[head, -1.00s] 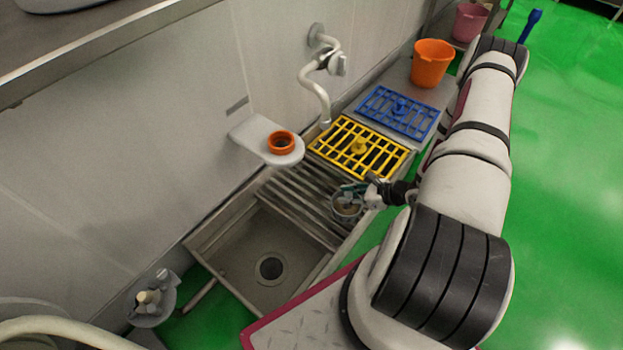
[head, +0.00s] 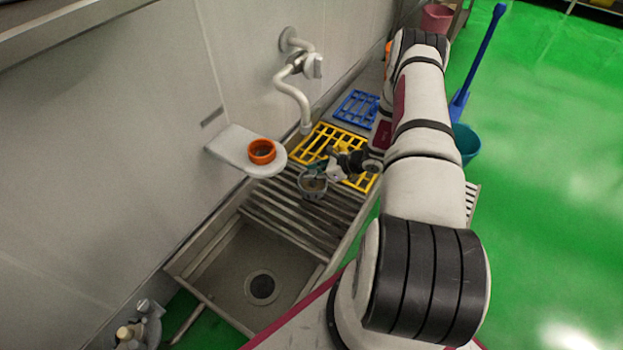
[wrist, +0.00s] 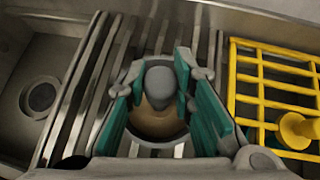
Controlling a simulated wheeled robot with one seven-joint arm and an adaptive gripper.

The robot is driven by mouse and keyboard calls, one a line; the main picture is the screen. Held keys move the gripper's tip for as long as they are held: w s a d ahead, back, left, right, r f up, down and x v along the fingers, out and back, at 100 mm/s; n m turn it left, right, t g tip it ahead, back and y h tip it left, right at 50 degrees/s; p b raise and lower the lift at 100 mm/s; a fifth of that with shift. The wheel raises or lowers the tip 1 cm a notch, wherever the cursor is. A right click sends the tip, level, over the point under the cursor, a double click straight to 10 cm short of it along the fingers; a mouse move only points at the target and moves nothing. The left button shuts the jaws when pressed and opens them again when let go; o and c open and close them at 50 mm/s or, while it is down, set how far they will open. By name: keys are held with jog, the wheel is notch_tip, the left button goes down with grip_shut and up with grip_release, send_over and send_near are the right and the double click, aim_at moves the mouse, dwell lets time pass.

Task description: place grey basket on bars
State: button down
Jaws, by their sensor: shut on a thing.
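The small grey basket (head: 313,187) has a grey knob in its middle and a brownish inside. It also shows in the wrist view (wrist: 158,122). My gripper (head: 322,168) is shut on it, with teal finger pads on both sides of the knob in the wrist view (wrist: 158,84). The metal bars (head: 290,217) span the part of the sink beside the yellow grid. The basket is over the far end of the bars, close to the grid. I cannot tell whether its bottom touches them. The fingers hide part of its rim.
The yellow grid (head: 312,149) with a knob lies right beside the bars, a blue grid (head: 354,106) beyond it. The open sink basin (head: 235,262) with a drain is on the near side. A wall shelf (head: 232,147) with an orange ring (head: 262,151) juts out at the left.

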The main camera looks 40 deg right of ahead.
jog(key=shift+w+d, duration=0.1)
jog(key=shift+w, duration=0.2)
jog(key=shift+w+f+b, duration=0.15)
jog(key=shift+f+b, duration=0.45)
jog(key=shift+f, duration=0.3)
jog(key=shift+w+f+b, duration=0.15)
jog(key=shift+f+b, duration=0.4)
jog(key=shift+f, duration=0.3)
jog(key=shift+f, duration=0.15)
jog(key=c, duration=1.4)
grip_release()
jog(key=shift+o, duration=0.2)
